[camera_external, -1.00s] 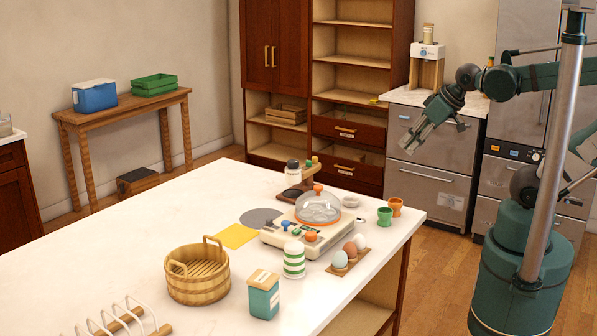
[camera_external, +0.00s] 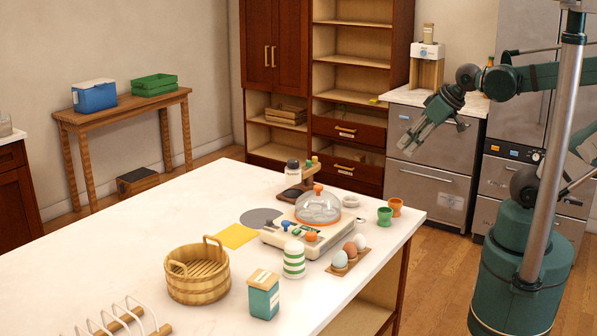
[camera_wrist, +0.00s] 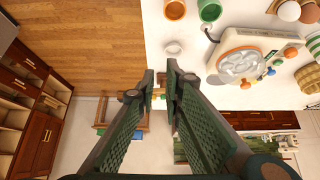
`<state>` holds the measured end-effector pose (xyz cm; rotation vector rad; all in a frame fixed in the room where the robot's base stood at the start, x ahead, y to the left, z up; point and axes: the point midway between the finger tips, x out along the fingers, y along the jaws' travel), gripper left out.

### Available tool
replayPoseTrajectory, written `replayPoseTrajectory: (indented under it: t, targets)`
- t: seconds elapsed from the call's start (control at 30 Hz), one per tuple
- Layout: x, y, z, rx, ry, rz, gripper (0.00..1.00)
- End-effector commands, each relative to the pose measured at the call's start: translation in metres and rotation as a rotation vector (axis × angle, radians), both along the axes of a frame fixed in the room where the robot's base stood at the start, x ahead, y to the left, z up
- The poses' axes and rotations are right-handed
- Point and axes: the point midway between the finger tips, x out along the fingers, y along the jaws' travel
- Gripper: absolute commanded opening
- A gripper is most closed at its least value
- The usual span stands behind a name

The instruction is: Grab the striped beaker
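The striped beaker (camera_external: 293,260) is white with green bands. It stands upright on the white island counter, left of the egg holder and behind the teal box. In the wrist view only part of the striped beaker (camera_wrist: 314,45) shows at the right edge. My gripper (camera_external: 407,148) is raised in front of the steel drawers, beyond the counter's far right corner and well away from the beaker. In the wrist view my gripper (camera_wrist: 160,80) has a gap between its fingertips and nothing between them.
A cooker-like device with a clear dome (camera_external: 318,208) stands behind the beaker. The egg holder (camera_external: 349,262), teal box (camera_external: 264,297) and wooden tub (camera_external: 198,278) stand close around it. Green (camera_external: 384,217) and orange (camera_external: 396,206) cups stand near the right edge.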

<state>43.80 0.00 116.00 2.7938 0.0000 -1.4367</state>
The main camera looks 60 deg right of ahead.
Motion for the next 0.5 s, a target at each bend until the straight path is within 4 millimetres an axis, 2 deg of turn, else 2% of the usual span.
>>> replayPoseTrajectory:
  t: [0.03,0.3,0.5]
  targets:
    - [0.0000,0.0000,0.0000,0.000,0.000,0.000,0.18]
    - [0.0000,0.0000,0.0000,0.000,0.000,0.000,0.53]
    - [0.0000,0.0000,0.0000,0.000,0.000,0.000,0.53]
